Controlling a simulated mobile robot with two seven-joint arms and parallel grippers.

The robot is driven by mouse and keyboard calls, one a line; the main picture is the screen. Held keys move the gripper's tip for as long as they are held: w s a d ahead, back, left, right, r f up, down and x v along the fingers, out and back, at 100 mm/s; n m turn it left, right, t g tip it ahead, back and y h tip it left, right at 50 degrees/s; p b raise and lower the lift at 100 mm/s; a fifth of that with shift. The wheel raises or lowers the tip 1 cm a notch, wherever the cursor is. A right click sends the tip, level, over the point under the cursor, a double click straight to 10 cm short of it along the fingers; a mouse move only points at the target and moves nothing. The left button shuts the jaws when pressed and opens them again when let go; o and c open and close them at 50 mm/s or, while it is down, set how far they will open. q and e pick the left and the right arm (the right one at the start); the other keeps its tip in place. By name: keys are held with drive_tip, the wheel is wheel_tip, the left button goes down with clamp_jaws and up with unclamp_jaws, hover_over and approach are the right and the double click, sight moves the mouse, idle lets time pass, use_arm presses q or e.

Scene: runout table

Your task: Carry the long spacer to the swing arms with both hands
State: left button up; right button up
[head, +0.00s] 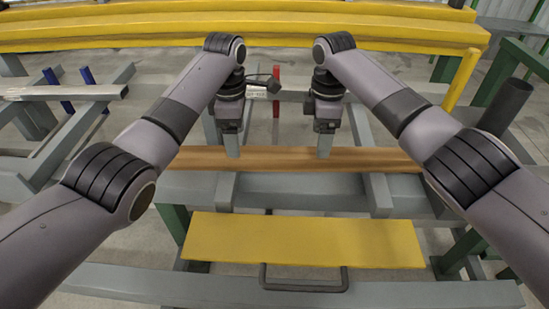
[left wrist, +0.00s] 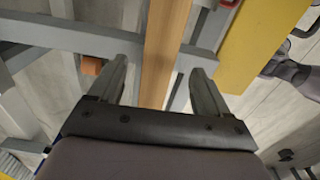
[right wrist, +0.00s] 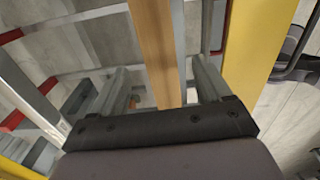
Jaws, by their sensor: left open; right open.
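The long spacer, a brown wooden bar (head: 280,159), lies level across grey bars near the middle of the head view. My left gripper (head: 232,148) is open over its left part. In the left wrist view its fingers stand on either side of the spacer (left wrist: 166,45). My right gripper (head: 324,148) is open over the right part. In the right wrist view its fingers also stand on either side of the spacer (right wrist: 155,45). Any contact between fingers and wood cannot be told. Grey bars run away behind the spacer; I cannot tell which are the swing arms.
A yellow plate (head: 300,240) lies in front, with a dark handle (head: 303,284) below it. Long yellow beams (head: 150,30) cross the back. Blue posts (head: 88,76) stand at the left, a red post (head: 276,76) behind the grippers, and a yellow post (head: 462,78) at the right.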

sight(252, 158)
use_arm(q)
drive_tip(key=shift+f, duration=3.4)
use_arm(e)
drive_tip(key=shift+f, duration=3.4)
use_arm(q)
clamp_jaws()
use_arm(e)
clamp_jaws()
use_arm(q)
drive_tip(key=shift+r, duration=0.1)
use_arm(e)
drive_tip(key=shift+r, duration=0.1)
